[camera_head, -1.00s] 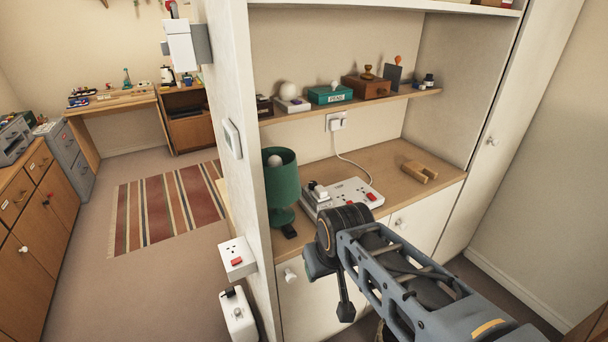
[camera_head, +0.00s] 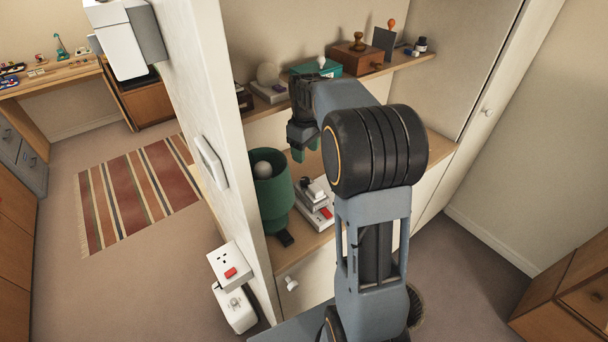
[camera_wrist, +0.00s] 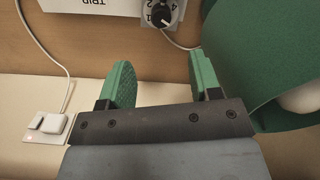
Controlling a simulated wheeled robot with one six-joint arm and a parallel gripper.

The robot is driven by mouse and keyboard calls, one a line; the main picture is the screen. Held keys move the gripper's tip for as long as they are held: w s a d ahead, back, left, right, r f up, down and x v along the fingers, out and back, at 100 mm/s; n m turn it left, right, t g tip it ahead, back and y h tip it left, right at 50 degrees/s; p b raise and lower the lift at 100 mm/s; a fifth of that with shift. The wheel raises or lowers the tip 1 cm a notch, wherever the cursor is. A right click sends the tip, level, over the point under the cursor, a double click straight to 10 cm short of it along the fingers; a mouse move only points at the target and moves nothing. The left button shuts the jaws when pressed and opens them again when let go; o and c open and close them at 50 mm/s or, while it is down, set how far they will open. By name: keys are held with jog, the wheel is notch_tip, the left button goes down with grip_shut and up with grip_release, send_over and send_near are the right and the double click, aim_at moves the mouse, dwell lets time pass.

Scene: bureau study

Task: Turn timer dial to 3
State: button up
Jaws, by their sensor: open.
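The timer dial (camera_wrist: 160,15) is a round black knob on a light grey plate at the top edge of the wrist view. Printed numbers, among them 1, 2 and 4, ring it; the pointer's exact setting is hard to read. It is partly cut off by the frame. My gripper (camera_wrist: 164,80) has its two green fingers apart with nothing between them. The dial lies beyond the fingertips, apart from them. In the head view my gripper (camera_head: 304,153) hangs over the alcove worktop, and my arm hides part of it.
A green lamp (camera_wrist: 262,55) stands close to the right finger; it also shows in the head view (camera_head: 271,198). A white power strip (camera_head: 318,217) lies beside it. A wall socket with a plug (camera_wrist: 50,124) and white cord is at left. A shelf (camera_head: 395,68) overhangs the worktop.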

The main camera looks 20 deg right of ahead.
aim_at(305, 179)
notch_tip(305, 179, down, 12)
jog(key=shift+s+r+p, duration=0.1)
jog(key=shift+r+p, duration=0.15)
jog(key=shift+p, duration=0.45)
jog(key=shift+c, duration=0.4)
jog(key=c, duration=0.9)
jog(key=shift+o, duration=0.2)
jog(key=shift+m, duration=0.3)
jog(key=m+b, duration=0.1)
jog(key=m, duration=0.1)
jog(key=shift+m, duration=0.3)
jog(key=shift+m+b, duration=0.6)
jog(key=shift+m, duration=1.6)
